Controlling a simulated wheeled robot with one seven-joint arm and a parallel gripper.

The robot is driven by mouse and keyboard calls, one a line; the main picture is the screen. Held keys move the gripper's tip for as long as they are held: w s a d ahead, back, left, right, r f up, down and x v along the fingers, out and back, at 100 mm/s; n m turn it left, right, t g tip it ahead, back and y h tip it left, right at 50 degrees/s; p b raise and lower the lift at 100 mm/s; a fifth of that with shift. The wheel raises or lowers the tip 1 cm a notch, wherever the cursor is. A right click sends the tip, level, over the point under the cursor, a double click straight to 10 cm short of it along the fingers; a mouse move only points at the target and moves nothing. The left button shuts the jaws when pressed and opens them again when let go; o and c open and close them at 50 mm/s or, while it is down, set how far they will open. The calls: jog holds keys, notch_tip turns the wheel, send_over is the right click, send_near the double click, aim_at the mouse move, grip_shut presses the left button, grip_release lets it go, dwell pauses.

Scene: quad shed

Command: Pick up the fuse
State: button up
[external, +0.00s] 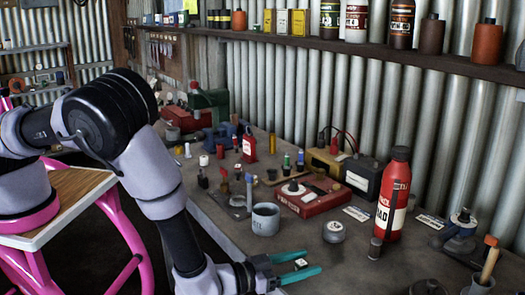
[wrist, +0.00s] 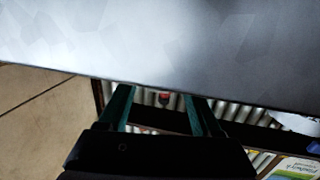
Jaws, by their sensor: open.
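My gripper (external: 311,262) is at the bottom middle of the external view, over the near part of the workbench (external: 215,205). Its two teal fingers are spread apart, and they also show in the wrist view (wrist: 160,108). A small white and dark piece (external: 300,264) shows between the fingers in the external view. I cannot tell whether it is the fuse, or how far below the fingers it lies. No fuse can be made out for certain among the small bench items.
A grey mug (external: 265,219), a round tin (external: 333,232) and a red bottle (external: 392,200) stand beyond my gripper. A red box (external: 312,197) sits behind the mug. A wooden-handled tool (external: 489,260) stands at right. A shelf (external: 400,53) of cans runs along the corrugated wall.

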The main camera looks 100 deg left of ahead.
aim_at(301, 262)
grip_shut()
notch_tip(301, 262, up, 9)
jog(key=shift+r, duration=0.1)
jog(key=shift+s+d+r+h, duration=0.1)
jog(key=shift+s+r+h, duration=0.05)
jog(key=shift+r+h, duration=0.15)
jog(key=s+d+m+t+h, duration=0.1)
jog(key=s+d+m+h, duration=0.2)
jog(key=s, duration=0.3)
jog(key=s+d+m+t+h, duration=0.2)
jog(key=s+d+m+h, duration=0.1)
jog(key=s+h, duration=0.3)
jog(key=shift+s+d+r+m, duration=0.4)
jog(key=shift+s+d, duration=0.05)
jog(key=shift+s, duration=0.25)
